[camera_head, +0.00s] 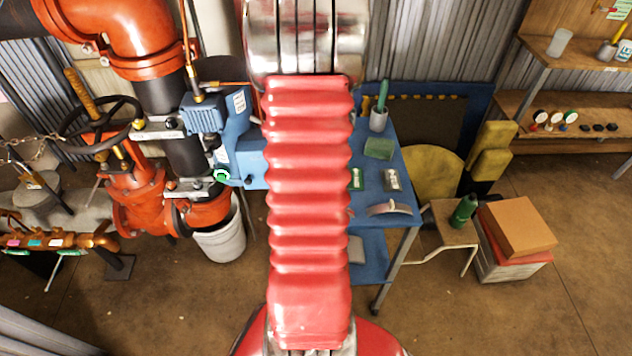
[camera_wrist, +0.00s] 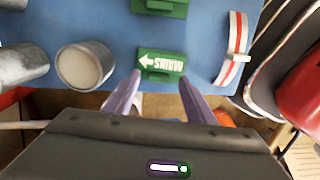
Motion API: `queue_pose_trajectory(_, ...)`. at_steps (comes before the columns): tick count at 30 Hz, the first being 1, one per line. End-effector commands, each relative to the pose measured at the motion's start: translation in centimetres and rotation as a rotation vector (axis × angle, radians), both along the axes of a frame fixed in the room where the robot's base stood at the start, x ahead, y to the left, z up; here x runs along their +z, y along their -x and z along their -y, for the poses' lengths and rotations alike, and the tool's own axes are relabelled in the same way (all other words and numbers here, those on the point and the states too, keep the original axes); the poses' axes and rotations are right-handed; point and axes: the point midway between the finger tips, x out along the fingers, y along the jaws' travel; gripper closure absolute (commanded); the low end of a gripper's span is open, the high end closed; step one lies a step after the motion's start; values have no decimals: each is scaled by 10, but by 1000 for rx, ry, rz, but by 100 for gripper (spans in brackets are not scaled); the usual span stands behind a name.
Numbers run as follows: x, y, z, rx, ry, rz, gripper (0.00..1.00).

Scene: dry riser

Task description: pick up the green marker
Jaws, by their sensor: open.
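A green marker (camera_wrist: 162,65), a small block with white lettering and an arrow, lies on the blue surface (camera_wrist: 205,20) in the wrist view. My gripper (camera_wrist: 160,80) is open, its two pale purple fingertips either side of the marker's near edge. I cannot tell whether they touch it. Another green piece (camera_wrist: 160,6) is cut off at the top edge. In the head view a small green piece (camera_head: 356,180) shows on the blue cart (camera_head: 400,238), partly behind my red arm, which hides my gripper there.
Beside the marker are a grey cylinder (camera_wrist: 85,66) on the left and a curved red-and-white strip (camera_wrist: 237,50) on the right. The cart also bears a cup (camera_head: 378,121) and a green block (camera_head: 378,148). A stool (camera_head: 447,222) stands right; orange pipework (camera_head: 135,195) stands left.

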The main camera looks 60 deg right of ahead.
Motion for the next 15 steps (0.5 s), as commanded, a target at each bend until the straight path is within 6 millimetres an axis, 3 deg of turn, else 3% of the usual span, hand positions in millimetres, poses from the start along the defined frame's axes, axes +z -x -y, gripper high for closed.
queue_pose_trajectory(4,-12,0,0,0,0,0,50)
queue_pose_trajectory(15,-13,0,0,0,0,0,50)
